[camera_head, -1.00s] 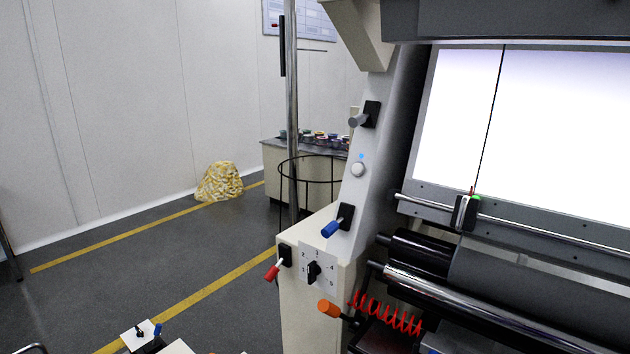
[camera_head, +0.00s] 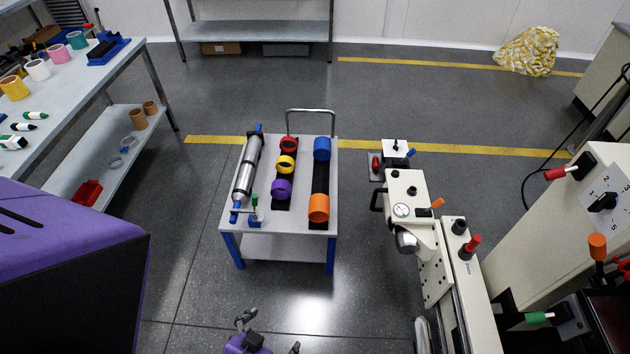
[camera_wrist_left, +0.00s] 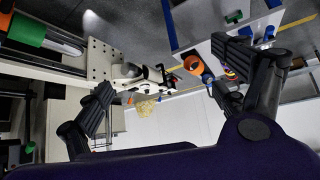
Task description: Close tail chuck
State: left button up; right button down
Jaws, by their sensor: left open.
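The tail end of the cream machine (camera_head: 408,188) stands right of centre in the head view, with a round gauge, an orange lever (camera_head: 438,203) and a blue-tipped lever (camera_head: 411,153). A grey metal cylindrical part (camera_head: 407,241), which may be the tail chuck, shows below the gauge. I cannot tell whether the chuck is open or closed. My right gripper is not in view.
A cart (camera_head: 267,217) with a roller and coloured rings stands left of the machine. A workbench (camera_head: 75,77) is at far left. A green-handled lever (camera_head: 538,317) and a cream cabinet (camera_head: 545,245) are at right. Floor between cart and machine is clear.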

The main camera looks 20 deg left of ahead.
aim_at(407, 198)
jog(key=u, duration=0.15)
jog(key=i+j+z, duration=0.2)
jog(key=i+z, duration=0.15)
jog(key=i, duration=0.15)
jog(key=i+j+z, duration=0.7)
jog(key=i+j, duration=0.15)
